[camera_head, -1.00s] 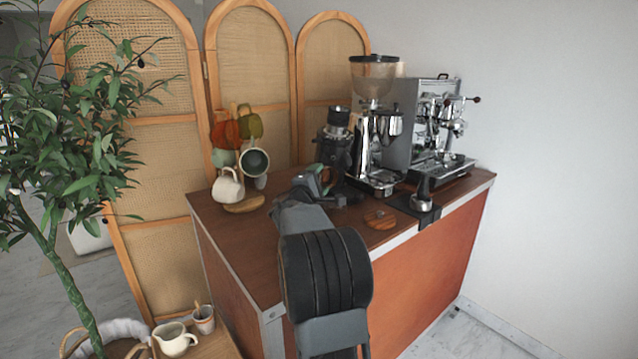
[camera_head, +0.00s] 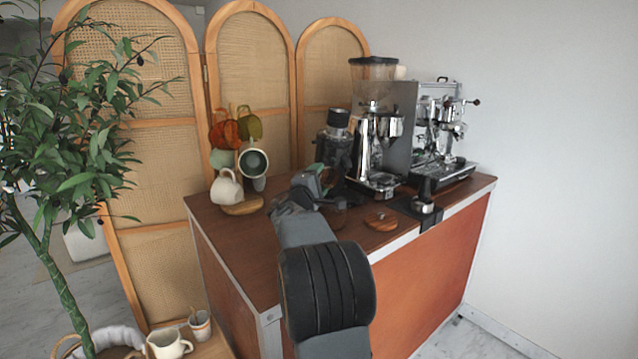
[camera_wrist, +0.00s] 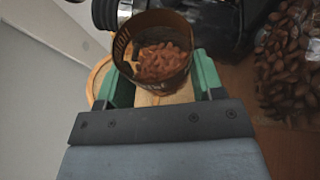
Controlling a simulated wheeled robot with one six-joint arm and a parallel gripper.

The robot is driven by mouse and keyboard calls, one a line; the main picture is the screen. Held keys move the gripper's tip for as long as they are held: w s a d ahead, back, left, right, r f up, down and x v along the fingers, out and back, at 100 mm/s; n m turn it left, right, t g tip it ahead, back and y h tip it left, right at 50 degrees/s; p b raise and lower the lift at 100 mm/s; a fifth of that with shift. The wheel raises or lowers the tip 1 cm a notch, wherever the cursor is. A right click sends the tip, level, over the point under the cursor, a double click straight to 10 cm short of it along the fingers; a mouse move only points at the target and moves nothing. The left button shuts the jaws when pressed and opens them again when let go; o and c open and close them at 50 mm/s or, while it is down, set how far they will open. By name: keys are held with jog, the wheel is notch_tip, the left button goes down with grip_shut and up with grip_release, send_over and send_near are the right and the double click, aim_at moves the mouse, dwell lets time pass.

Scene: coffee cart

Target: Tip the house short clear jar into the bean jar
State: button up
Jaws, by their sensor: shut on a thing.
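My gripper (camera_wrist: 153,85) has green fingers and is shut on a short clear jar (camera_wrist: 150,84) holding brown beans. In the wrist view I look down into its mouth; I cannot tell exactly how far it is tilted. The bean jar (camera_wrist: 288,62), clear and full of dark beans, stands to the right of the held jar, apart from it. In the head view my gripper (camera_head: 318,180) is over the counter, and my arm hides most of the held jar. A dark, see-through jar shape (camera_head: 335,216) shows just right of the gripper, partly hidden.
A dark grinder (camera_head: 335,150) stands close behind the gripper. A tall chrome grinder (camera_head: 375,140) and an espresso machine (camera_head: 440,130) stand right. A round wooden lid (camera_head: 381,221) lies near the front edge. A mug tree with mugs (camera_head: 226,188) stands left on the wooden counter (camera_head: 250,240).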

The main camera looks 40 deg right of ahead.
jog(key=shift+s+r+m+g+h+b, duration=0.2)
jog(key=shift+m+b, duration=0.4)
jog(key=shift+b, duration=0.6)
jog(key=shift+s+r+m+g+h+b, duration=0.15)
jog(key=shift+m+h+b, duration=0.35)
jog(key=shift+b, duration=0.7)
jog(key=shift+m+g+h+b, duration=0.15)
jog(key=shift+m+b, duration=0.55)
jog(key=shift+b, duration=0.5)
dwell(1.1)
